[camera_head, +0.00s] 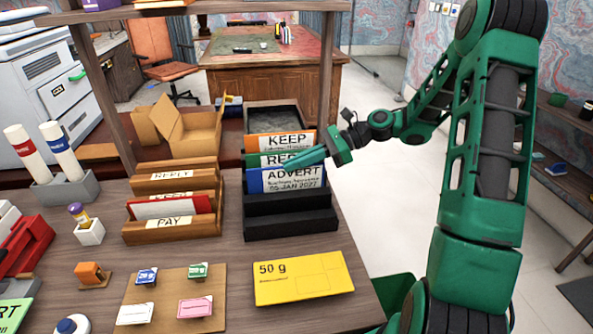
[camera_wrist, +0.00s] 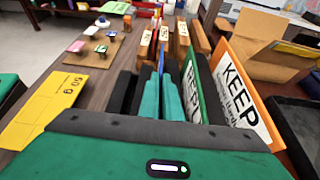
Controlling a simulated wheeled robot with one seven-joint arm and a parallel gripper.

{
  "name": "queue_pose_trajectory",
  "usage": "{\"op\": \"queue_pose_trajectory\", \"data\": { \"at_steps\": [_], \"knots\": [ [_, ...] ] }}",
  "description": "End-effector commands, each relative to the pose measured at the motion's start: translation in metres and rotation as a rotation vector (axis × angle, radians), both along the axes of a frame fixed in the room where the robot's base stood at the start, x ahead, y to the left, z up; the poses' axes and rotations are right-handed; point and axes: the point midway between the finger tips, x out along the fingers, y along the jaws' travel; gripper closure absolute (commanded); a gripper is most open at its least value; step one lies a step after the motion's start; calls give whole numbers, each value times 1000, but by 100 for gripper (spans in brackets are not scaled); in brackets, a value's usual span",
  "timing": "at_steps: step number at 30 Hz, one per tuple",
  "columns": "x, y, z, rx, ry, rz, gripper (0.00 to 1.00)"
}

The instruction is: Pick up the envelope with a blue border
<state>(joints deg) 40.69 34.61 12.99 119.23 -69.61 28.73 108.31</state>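The envelope is still within the rack.
Just behind stand the green-bordered envelope (camera_wrist: 192,88) and the orange-bordered KEEP envelope (camera_head: 280,143). A wooden rack (camera_head: 142,237) with a red-edged envelope (camera_head: 163,208) is to the left. A yellow 50 g card (camera_head: 300,290) lies in front. The space above the rack's front slots is clear.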

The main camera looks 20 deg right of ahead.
Motion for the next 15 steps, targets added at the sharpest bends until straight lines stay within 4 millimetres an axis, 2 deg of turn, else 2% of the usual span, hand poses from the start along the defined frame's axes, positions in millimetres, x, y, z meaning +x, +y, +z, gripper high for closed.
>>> {"op": "queue_pose_trajectory", "data": {
  "at_steps": [3,15],
  "knots": [
    [0,0,21,-2,-5,1,100],
    [12,71,61,0,-2,4,100]
  ]
}}
